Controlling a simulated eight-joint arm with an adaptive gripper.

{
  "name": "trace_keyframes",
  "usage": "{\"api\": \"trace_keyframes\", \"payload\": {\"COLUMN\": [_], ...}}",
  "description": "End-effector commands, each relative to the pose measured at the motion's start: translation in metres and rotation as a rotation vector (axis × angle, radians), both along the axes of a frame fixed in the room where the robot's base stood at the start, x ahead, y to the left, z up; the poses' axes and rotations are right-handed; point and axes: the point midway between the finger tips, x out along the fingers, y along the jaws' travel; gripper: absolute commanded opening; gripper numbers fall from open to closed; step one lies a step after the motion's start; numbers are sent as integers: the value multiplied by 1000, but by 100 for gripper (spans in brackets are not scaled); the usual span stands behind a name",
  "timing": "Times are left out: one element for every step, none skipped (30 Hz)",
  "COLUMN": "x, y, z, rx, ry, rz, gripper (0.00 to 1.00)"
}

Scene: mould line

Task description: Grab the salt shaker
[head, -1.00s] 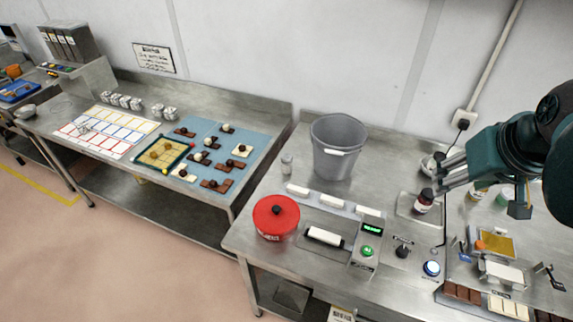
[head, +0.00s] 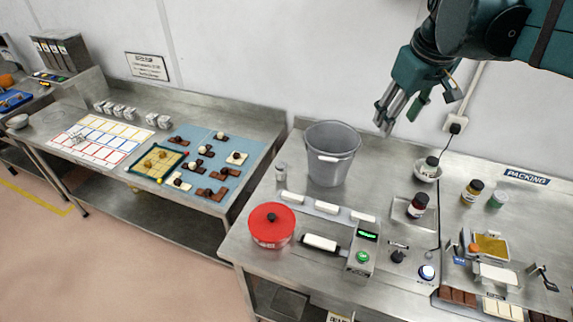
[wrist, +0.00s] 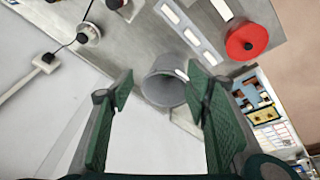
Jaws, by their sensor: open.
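A small clear, pale shaker with a grey top (head: 281,172), which looks like the salt shaker, stands upright on the steel table, just left of the grey bucket (head: 331,160). My gripper (head: 385,118) is raised above the back of the table, right of the bucket and well apart from the shaker. In the wrist view my gripper (wrist: 163,98) has its two fingers wide apart with nothing held between them. The bucket (wrist: 163,86) shows beyond the fingers. I cannot make out the shaker in the wrist view.
A dark jar (head: 418,206), a bowl holding a jar (head: 428,174), a yellow-labelled jar (head: 473,191) and a green-lidded jar (head: 496,199) stand right of the bucket.

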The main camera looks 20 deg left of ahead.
Motion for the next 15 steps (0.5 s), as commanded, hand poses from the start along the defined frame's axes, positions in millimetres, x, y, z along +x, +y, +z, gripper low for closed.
{"api": "trace_keyframes", "payload": {"x": [8,13,17,21,25,31,34,38,43,46,50,55,58,62,66], "y": [10,15,22,28,33,40,46,51,59,65,70,78,84,90,98], "z": [1,1,1,1,1,1,0,0,-1,-1,-2,-3,-4,-5,-6], "rx": [-7,-10,-15,-20,-24,-29,-34,-38,-43,-47,-51,-56,-60,-64,-70], "ry": [6,11,17,22,26,31,36,40,47,50,55,60,64,69,75], "rz": [23,35,54,67,81,98,112,126,144,158,172,189,202,217,235], "gripper": [48,48,48,48,48,48,48,48,48,48,48,48,48,48,48]}}
